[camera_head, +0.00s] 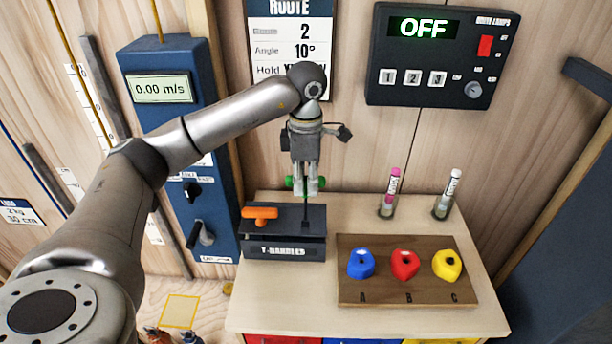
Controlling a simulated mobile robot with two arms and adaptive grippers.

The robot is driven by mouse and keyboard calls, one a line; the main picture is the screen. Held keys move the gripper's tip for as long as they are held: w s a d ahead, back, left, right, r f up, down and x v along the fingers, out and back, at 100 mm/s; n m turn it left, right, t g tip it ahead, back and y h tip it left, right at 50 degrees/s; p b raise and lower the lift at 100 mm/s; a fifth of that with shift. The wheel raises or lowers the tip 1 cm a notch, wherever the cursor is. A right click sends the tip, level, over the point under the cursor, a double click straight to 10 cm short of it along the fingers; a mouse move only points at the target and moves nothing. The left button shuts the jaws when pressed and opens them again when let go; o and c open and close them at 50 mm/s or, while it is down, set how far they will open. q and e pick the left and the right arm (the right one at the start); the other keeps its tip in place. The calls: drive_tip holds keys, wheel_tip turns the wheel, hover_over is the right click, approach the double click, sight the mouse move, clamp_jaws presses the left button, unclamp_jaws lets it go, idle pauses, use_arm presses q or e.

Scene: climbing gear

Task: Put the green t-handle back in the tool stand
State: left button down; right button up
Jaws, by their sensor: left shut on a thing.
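My left gripper (306,187) comes in from the left and points down, its fingers shut on the green t-handle (290,182). Green ends show on both sides of the fingers. The t-handle's thin dark shaft hangs down in front of or at the right part of the tool stand (285,252), a dark box labelled T-HANDLES. I cannot tell whether the shaft tip is in a hole. An orange t-handle (260,212) sits at the left of the stand. My right gripper is not in view.
A wooden board (380,290) with blue (361,264), red (404,265) and yellow (447,265) holds lies right of the stand. Two tubes (388,205) (445,202) stand behind it. A blue unit (180,130) is at left. A panel reading OFF (440,55) hangs behind.

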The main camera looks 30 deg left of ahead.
sight(306, 220)
use_arm(q)
drive_tip(key=shift+f+b, duration=3.35)
drive_tip(key=shift+f, duration=1.8)
drive_tip(key=c, duration=1.2)
unclamp_jaws()
drive_tip(key=shift+c, duration=0.2)
wheel_tip(306, 220, up, 12)
